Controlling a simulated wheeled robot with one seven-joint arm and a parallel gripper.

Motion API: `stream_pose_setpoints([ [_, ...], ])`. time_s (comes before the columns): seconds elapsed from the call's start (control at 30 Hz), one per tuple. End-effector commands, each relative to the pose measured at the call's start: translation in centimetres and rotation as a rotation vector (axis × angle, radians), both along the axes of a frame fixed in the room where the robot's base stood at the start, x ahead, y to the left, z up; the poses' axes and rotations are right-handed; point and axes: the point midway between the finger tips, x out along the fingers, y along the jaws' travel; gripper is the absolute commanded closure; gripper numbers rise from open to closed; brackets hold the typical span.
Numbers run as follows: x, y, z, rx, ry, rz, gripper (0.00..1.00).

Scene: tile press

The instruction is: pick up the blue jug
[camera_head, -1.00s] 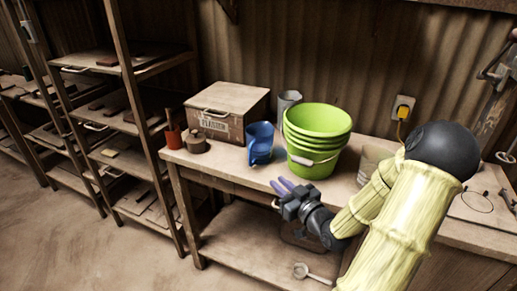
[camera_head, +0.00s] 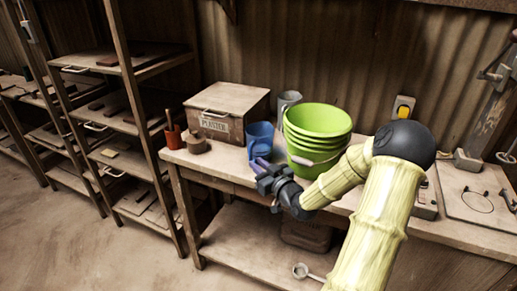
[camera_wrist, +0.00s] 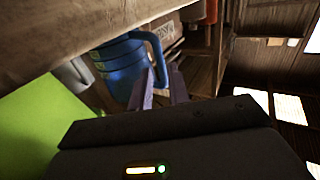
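The blue jug (camera_head: 260,136) stands on the wooden workbench (camera_head: 228,168), just left of the green buckets. In the wrist view the jug (camera_wrist: 122,62) appears tilted by the camera angle, with its handle (camera_wrist: 157,44) on the side toward my fingers. My gripper (camera_head: 261,164) is at the front edge of the bench, right at the jug, and covers its lower part in the head view. In the wrist view the two purple fingers of my gripper (camera_wrist: 161,86) are apart, and the lower end of the handle shows between them. I see no clear grip on the handle.
Stacked green buckets (camera_head: 318,125) stand close right of the jug. A grey cylinder (camera_head: 289,99) is behind it. A wooden plaster box (camera_head: 228,110), a brown pot (camera_head: 195,143) and a red container (camera_head: 173,136) are on the left. Shelves (camera_head: 120,120) stand further left.

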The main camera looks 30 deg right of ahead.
Motion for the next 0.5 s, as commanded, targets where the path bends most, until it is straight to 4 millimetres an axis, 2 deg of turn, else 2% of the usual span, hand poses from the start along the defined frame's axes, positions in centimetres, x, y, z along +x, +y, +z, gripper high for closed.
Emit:
stream_pose_setpoints([
  [0.17,1.4,0.2,0.1,0.000,-0.002,0.001,0.82],
  [0.4,4.7,0.6,0.1,0.000,-0.001,0.000,0.82],
  [0.5,5.2,0.6,0.1,0.000,0.000,0.000,0.82],
])
